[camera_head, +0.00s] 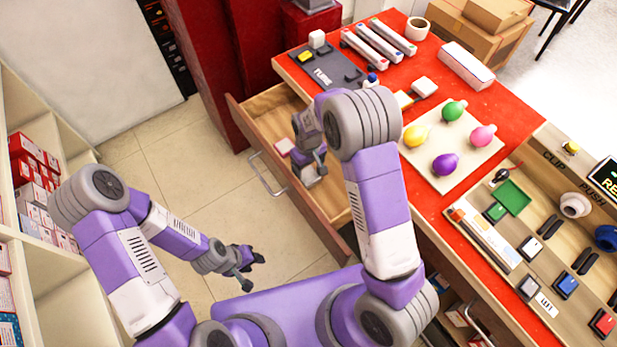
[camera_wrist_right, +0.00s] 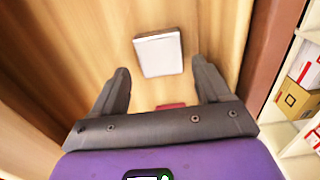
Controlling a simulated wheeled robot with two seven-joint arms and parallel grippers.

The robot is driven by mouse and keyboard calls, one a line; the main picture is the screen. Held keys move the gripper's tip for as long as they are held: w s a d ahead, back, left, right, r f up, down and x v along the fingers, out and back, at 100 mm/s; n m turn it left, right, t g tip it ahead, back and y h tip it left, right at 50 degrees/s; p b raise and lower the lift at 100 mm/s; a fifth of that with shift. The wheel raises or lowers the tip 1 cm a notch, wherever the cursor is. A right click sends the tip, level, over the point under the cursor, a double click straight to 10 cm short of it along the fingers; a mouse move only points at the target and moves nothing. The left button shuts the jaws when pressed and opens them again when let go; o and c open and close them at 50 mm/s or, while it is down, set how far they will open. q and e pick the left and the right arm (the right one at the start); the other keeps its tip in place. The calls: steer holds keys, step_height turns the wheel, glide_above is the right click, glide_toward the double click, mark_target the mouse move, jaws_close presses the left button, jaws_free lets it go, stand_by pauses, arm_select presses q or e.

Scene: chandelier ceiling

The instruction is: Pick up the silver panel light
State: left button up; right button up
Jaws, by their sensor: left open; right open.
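The silver panel light (camera_wrist_right: 159,53) is a flat, square, pale plate with a grey rim. It lies on the wooden floor of the open drawer (camera_head: 262,104). In the right wrist view it sits ahead of and roughly between the two fingers of my right gripper (camera_wrist_right: 160,82), which is open and not touching it. In the head view my right gripper (camera_head: 314,166) is over the drawer and partly covers the plate (camera_head: 307,178). My left gripper (camera_head: 252,270) is open and empty, low above the floor tiles, left of the drawer.
A small red-and-white item (camera_head: 284,145) also lies in the drawer. The drawer walls stand close around my right gripper. The red tabletop (camera_head: 435,207) holds a board with coloured bulbs (camera_head: 455,110) and several switches. Shelves with boxes (camera_head: 33,170) stand at left.

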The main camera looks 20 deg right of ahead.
mark_target(308, 175)
step_height(308, 175, down, 4)
steer(key=shift+f+b, duration=0.15)
steer(key=shift+b, duration=0.45)
steer(key=shift+c, duration=0.2)
steer(key=c, duration=0.8)
steer(key=shift+r, duration=0.25)
